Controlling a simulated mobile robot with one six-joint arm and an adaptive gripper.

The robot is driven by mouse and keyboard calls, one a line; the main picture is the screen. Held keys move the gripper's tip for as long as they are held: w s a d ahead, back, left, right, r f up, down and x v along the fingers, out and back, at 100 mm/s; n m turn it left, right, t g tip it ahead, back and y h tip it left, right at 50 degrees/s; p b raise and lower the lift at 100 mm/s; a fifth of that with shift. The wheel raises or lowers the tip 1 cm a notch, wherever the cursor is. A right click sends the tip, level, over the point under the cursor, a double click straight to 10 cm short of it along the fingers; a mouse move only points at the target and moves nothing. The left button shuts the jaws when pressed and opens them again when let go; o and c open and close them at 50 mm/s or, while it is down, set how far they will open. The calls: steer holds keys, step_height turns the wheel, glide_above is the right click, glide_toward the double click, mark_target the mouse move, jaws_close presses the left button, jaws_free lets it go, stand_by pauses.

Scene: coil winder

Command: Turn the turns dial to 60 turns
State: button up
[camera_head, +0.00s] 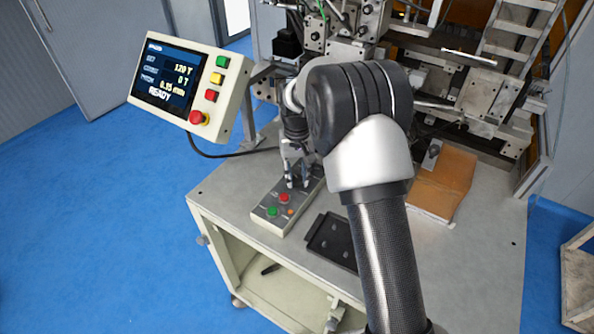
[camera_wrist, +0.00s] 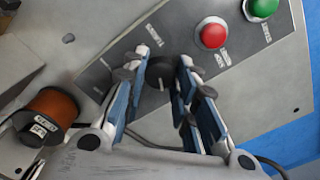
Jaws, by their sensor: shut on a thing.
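The turns dial (camera_wrist: 159,75) is a small dark knob on the grey control box; the wrist view shows it between my fingers. My gripper (camera_wrist: 163,64) is shut on the dial, with a finger on either side of it. In the head view my gripper (camera_head: 299,182) points down at the far end of the control box (camera_head: 262,217), and the dial is hidden there. The display (camera_head: 168,77) on the tilted cream panel reads SET 120 T, COUNT 0 T, a pitch of about 0.35 mm and READY.
The control box carries a red button (camera_wrist: 212,33) and a green button (camera_wrist: 262,6) beside the dial. A copper wire spool (camera_wrist: 53,106) stands left in the wrist view. A black tray (camera_head: 333,240) lies right of the box. The winder machine (camera_head: 470,80) stands behind.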

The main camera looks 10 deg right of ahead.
mark_target(297, 178)
steer(key=n+p, duration=0.2)
steer(key=n, duration=0.3)
stand_by(0.5)
steer(key=o, duration=1.1)
steer(key=shift+r, duration=0.15)
step_height(297, 178, up, 12)
steer(key=shift+f, duration=0.1)
